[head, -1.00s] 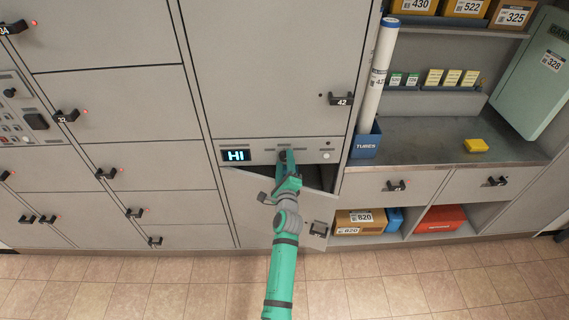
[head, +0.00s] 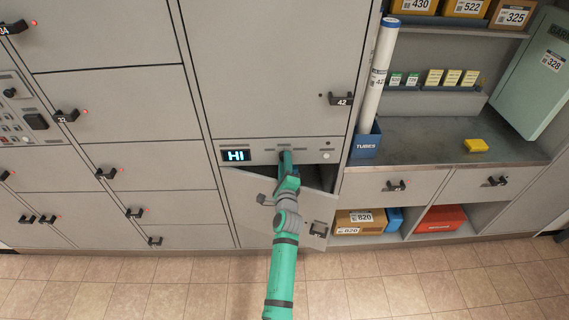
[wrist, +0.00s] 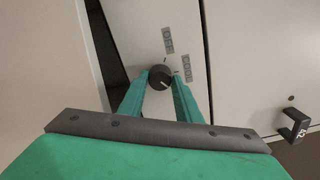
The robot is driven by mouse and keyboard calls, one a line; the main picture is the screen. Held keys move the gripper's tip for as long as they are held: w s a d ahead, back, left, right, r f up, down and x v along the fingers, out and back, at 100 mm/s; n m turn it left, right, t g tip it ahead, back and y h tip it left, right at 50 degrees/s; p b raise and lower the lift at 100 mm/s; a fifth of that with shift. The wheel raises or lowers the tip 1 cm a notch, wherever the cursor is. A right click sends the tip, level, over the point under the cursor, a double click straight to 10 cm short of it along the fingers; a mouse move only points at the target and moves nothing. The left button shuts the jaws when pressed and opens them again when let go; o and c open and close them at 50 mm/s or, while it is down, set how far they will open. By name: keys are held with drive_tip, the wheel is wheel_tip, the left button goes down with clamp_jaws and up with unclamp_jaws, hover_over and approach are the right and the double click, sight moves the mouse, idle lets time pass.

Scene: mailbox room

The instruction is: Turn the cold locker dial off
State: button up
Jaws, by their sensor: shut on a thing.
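The dark round dial (wrist: 160,77) is on the pale control panel, seen in the wrist view. A label reading OFF (wrist: 168,40) is above it, and a second label (wrist: 187,68), hard to read, is to its right. A small pale mark shows on the dial's face. My gripper (wrist: 161,80) has its green fingers on either side of the dial, shut on it. In the head view my gripper (head: 286,157) is at the panel and hides most of the dial. The panel's display (head: 236,155) reads HI.
Below the panel, the cold locker's door (head: 250,205) is ajar, beside my forearm. A closed locker with handle 42 (head: 341,99) is above. A tube holder (head: 366,142) and shelves stand at right. The tiled floor (head: 400,285) in front is clear.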

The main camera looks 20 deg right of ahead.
drive_tip(key=n, duration=2.2)
drive_tip(key=shift+s+f+n, duration=0.1)
drive_tip(key=shift+n, duration=0.3)
drive_tip(key=o, duration=1.1)
drive_tip(key=shift+c, duration=0.2)
